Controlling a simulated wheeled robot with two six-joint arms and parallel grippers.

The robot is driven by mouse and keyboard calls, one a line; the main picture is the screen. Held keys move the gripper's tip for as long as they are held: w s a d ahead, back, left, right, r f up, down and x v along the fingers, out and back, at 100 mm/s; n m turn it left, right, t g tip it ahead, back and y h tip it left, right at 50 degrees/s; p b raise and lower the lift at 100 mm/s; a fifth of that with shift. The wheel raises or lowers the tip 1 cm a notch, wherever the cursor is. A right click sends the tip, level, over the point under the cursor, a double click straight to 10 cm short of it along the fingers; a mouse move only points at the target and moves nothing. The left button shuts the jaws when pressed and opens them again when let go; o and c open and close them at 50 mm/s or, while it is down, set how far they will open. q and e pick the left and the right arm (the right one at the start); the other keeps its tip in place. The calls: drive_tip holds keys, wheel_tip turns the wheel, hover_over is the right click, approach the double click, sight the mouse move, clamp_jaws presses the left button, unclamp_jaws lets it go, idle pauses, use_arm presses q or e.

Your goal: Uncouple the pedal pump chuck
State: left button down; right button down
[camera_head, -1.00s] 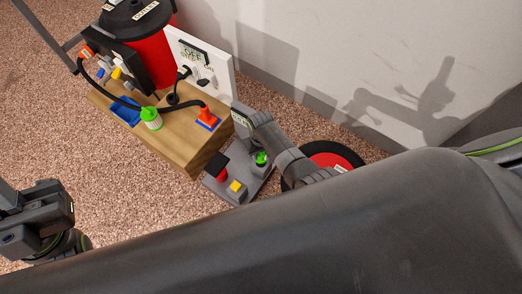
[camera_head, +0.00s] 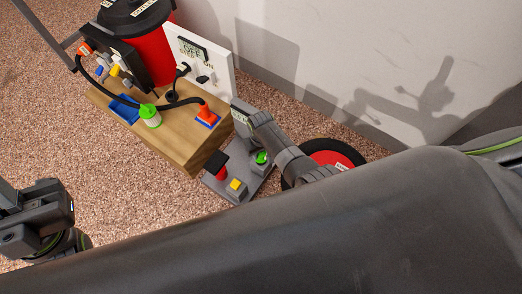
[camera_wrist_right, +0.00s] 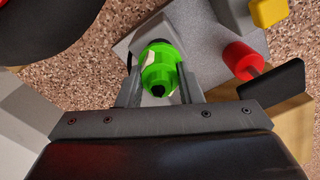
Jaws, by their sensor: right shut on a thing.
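A bright green fitting with a pale label and a black tip, which looks like the pump chuck (camera_wrist_right: 160,72), sits over a grey base plate (camera_wrist_right: 205,60). My right gripper (camera_wrist_right: 160,66) is shut on it, one finger on each side. In the head view the green fitting (camera_head: 262,157) shows partly beside my right wrist. The grey base plate (camera_head: 222,188) also carries a red-and-black part (camera_head: 218,166) and a yellow block (camera_head: 236,185). Whether the fitting is still joined beneath is hidden. My left gripper (camera_head: 60,210) is at the left edge, away from the pump; its jaws are unclear.
A white OFF/ON panel (camera_head: 215,62) and red bin (camera_head: 150,62) stand behind. A red-and-black wheel (camera_head: 335,156) lies right.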

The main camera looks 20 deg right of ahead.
drive_tip(key=shift+f+b, duration=0.4)
drive_tip(key=shift+f, duration=0.2)
drive_tip(key=c, duration=0.9)
unclamp_jaws()
